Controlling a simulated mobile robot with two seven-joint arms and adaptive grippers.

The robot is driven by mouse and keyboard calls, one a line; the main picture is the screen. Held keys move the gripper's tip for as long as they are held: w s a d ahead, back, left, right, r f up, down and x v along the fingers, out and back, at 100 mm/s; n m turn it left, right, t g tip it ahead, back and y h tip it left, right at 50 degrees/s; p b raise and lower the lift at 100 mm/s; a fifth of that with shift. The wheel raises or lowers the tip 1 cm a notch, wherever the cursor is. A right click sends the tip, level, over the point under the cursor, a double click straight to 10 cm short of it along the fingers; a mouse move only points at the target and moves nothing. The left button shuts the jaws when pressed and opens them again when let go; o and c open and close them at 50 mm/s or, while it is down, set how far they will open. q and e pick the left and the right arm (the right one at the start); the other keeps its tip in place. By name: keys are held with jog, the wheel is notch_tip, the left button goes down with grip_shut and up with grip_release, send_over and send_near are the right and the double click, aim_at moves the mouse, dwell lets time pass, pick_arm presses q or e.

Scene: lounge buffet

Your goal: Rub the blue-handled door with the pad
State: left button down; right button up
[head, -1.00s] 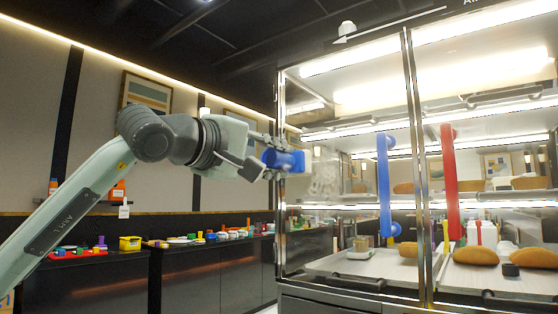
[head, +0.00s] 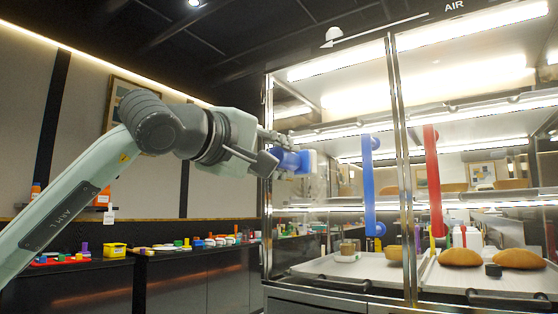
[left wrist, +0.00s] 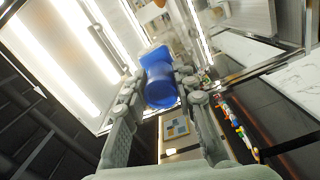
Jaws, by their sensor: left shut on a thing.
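The blue-handled door (head: 340,225) is the left glass door of a lit display cabinet. Its upright blue handle (head: 369,190) is near its right edge. My left gripper (head: 277,159) is shut on the blue pad (head: 292,161), whose paler face points right toward the glass. The pad is in front of the door's left part, well left of the handle; I cannot tell whether it touches the glass. In the left wrist view the pad (left wrist: 160,85) sits between the fingers. A faint whitish patch shows on the glass below the pad. My right gripper is not in view.
A second glass door with a red handle (head: 433,180) is on the right. Bread (head: 460,257) and small items sit on trays behind the glass. A dark counter (head: 200,252) with colourful items, including a yellow bin (head: 115,250), runs along the left wall.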

pick_arm(q)
jog(key=shift+s+d+b, duration=0.7)
jog(key=shift+s+d, duration=0.6)
jog(key=shift+d, duration=0.25)
jog(key=shift+w+a, duration=1.35)
jog(key=shift+a, duration=0.25)
jog(key=w+a+p, duration=0.1)
jog(key=w+a, duration=0.1)
jog(key=a, duration=0.1)
jog(key=shift+w, duration=0.3)
